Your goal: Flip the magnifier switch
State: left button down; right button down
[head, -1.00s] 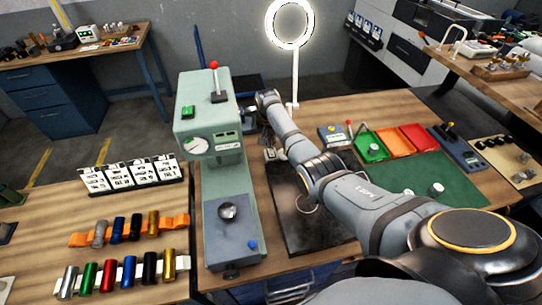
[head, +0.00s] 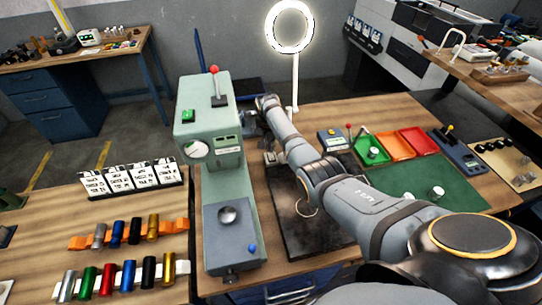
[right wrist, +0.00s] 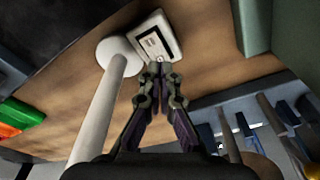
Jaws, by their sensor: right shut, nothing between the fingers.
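The magnifier's ring (head: 290,27) is bright white on its white post (head: 295,80) in the head view. In the right wrist view, the post (right wrist: 95,110) rises from a round white base (right wrist: 117,54). My left gripper is not in view.
A green machine (head: 209,135) stands left of my right arm. A dark mat (head: 305,222) lies below the arm. Green, orange and red trays (head: 419,140) and a small grey box (head: 330,141) stand to the right.

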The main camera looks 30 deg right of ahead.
aim_at(270, 154)
jog(key=shift+f, duration=0.15)
dwell(0.3)
jog(key=shift+f+b, duration=0.75)
jog(key=shift+f, duration=0.15)
dwell(0.3)
notch_tip(270, 154, up, 7)
jog(key=p, duration=0.7)
jog(key=shift+r+p, duration=0.1)
jog(key=shift+p, duration=0.2)
